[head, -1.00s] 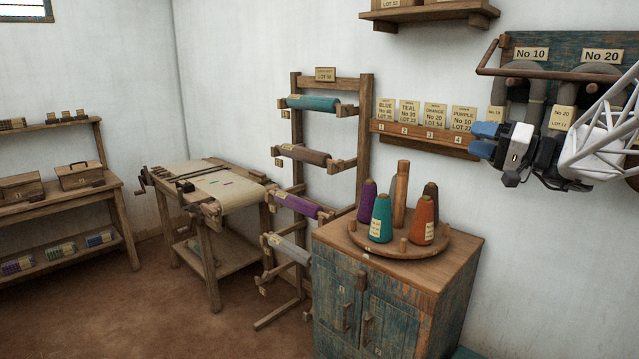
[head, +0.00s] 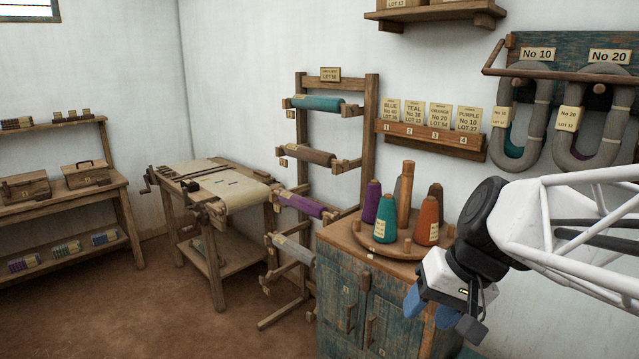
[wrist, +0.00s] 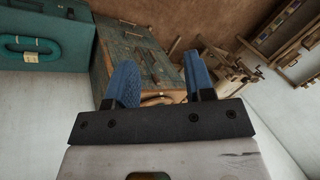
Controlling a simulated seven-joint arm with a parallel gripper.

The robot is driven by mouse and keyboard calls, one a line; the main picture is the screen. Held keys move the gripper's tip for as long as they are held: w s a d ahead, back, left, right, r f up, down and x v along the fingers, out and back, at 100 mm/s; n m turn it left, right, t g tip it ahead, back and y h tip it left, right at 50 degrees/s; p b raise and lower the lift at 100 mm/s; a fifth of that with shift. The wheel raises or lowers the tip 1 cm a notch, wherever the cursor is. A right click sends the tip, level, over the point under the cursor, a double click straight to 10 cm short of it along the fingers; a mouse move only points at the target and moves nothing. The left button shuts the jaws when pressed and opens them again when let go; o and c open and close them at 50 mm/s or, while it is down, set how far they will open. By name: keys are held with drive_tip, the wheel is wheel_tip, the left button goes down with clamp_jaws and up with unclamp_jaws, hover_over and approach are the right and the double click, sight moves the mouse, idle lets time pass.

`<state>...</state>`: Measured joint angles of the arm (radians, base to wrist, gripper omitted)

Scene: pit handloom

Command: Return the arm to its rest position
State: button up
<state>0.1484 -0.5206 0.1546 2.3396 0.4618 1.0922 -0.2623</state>
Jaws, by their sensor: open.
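My gripper (head: 440,312) hangs in front of the right part of the wooden cabinet in the head view, pointing down, with its blue fingers low. In the wrist view its two blue fingers (wrist: 160,85) stand apart with nothing between them. My white lattice arm reaches in from the right edge of the head view. The cabinet (head: 345,290) has worn blue-green doors and shows beyond the fingers in the wrist view. Part of it is hidden behind my gripper in the head view.
Several yarn cones, including a teal one (head: 386,220), stand on a round wooden tray (head: 362,238) atop the cabinet, close to my arm. A roll rack (head: 371,110) and a warping table (head: 215,240) stand left. A teal case (wrist: 40,45) shows in the wrist view. Floor lies open at left.

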drive_tip(key=s+d+f+h, duration=0.2)
drive_tip(key=s+f+h, duration=0.2)
drive_tip(key=s, duration=0.4)
drive_tip(key=shift+f+n+t+h, duration=0.3)
drive_tip(key=shift+f+n, duration=0.1)
drive_tip(key=shift+f, duration=0.1)
idle(1.8)
